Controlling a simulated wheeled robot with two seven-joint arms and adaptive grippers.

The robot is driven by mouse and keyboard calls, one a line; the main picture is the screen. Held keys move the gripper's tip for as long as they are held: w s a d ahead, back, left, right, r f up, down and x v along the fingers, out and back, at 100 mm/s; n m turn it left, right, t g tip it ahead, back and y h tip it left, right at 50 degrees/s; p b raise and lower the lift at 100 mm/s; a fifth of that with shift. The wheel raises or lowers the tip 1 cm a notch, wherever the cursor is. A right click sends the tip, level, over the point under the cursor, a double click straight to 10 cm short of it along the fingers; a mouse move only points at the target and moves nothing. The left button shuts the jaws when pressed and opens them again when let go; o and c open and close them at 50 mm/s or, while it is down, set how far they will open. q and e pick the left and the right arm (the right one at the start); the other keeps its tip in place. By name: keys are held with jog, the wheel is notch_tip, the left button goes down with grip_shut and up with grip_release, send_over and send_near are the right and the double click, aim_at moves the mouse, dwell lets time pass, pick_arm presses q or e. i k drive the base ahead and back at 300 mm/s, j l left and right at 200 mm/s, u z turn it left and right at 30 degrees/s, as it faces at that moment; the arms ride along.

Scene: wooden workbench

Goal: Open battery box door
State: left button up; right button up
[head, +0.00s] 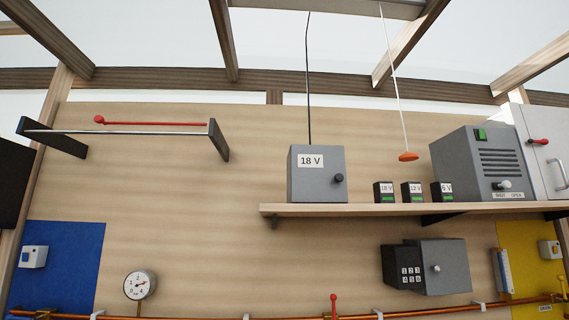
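The battery box is a grey box (309,184) on the wooden shelf in the head view, with a white "18 V" label on its front. Its front door looks shut, and a dark round knob (339,179) sits at the right side of the front. A black cable (308,80) runs from its top up to the ceiling. The inside of the box is hidden. Neither of my grippers is in view.
Small batteries labelled 18 V (384,192), 12 V (412,192) and 6 V (443,192) stand right of the box. An orange pull handle (408,157) hangs above them. A larger grey machine (478,165) stands further right. Below the shelf is a keypad box (444,267).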

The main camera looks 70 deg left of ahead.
aim_at(319, 172)
jog(key=u, duration=2.15)
